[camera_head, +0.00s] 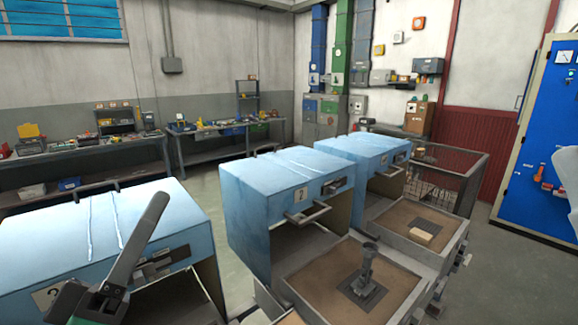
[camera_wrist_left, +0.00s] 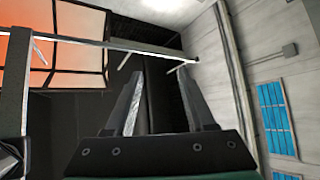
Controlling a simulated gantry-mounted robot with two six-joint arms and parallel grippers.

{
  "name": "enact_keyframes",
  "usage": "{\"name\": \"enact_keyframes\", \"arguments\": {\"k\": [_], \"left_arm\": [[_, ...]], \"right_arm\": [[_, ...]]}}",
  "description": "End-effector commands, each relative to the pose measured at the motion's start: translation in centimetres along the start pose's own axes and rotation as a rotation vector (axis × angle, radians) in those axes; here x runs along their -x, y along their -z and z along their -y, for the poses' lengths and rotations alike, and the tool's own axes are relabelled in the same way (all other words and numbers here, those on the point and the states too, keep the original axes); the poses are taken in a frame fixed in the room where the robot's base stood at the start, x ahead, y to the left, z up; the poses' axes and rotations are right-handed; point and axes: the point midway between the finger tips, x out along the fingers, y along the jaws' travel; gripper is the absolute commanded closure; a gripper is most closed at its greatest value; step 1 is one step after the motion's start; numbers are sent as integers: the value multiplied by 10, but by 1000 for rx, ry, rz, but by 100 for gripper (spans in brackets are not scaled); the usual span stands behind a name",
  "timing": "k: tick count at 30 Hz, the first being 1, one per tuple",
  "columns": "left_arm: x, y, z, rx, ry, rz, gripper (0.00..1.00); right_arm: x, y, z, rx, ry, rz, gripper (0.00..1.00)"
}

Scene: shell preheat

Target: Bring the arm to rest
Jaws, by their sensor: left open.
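My left gripper (camera_head: 150,210) shows at the lower left of the head view, in front of the nearest blue box-shaped oven (camera_head: 60,235). Its dark finger points up and to the right and overlaps the oven's top and front. In the left wrist view the two fingers of the left gripper (camera_wrist_left: 160,75) stand apart with nothing between them. I cannot tell from the head view how close the finger is to the oven. My right gripper is not in view.
Two more blue ovens (camera_head: 275,195) (camera_head: 355,150) stand to the right, with open fronts. Brown-surfaced trays (camera_head: 320,270) extend before them; one bears a dark metal fitting (camera_head: 364,275), another a tan block (camera_head: 423,235). A wire cage (camera_head: 465,170) and blue cabinet (camera_head: 545,150) stand right.

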Motion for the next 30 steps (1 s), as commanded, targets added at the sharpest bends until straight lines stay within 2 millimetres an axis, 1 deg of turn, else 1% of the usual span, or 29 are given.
{"name": "enact_keyframes", "arguments": {"k": [1,2,3,5,6,7,8,9,10,11,12,14,17,24,27,30], "left_arm": [[-5,8,-42,-93,-63,-30,45],[-6,15,-62,-159,-88,-53,45],[-4,25,-88,-250,-115,-91,45],[3,45,-121,-409,-129,-162,45],[12,64,-136,-548,-107,-224,45],[20,76,-136,-676,-56,-259,45],[25,81,-129,-786,0,-265,45],[23,78,-118,-903,54,-235,45],[8,91,-132,-916,50,-236,45],[-2,101,-142,-909,47,-236,45],[-11,109,-151,-907,47,-235,45],[-25,122,-164,-906,46,-235,45],[-50,146,-187,-905,46,-234,45],[-120,212,-254,-903,46,-234,45],[-143,235,-276,-903,46,-233,45],[-158,249,-291,-903,46,-233,45]], "right_arm": [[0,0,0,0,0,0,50],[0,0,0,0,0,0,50],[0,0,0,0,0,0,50],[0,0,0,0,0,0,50],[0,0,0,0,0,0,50],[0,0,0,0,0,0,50],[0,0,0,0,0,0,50],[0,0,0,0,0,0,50],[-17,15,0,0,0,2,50],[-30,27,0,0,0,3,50],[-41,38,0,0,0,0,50],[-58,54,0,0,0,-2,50],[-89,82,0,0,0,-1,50],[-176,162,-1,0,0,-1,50],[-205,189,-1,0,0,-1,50],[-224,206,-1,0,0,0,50]]}}
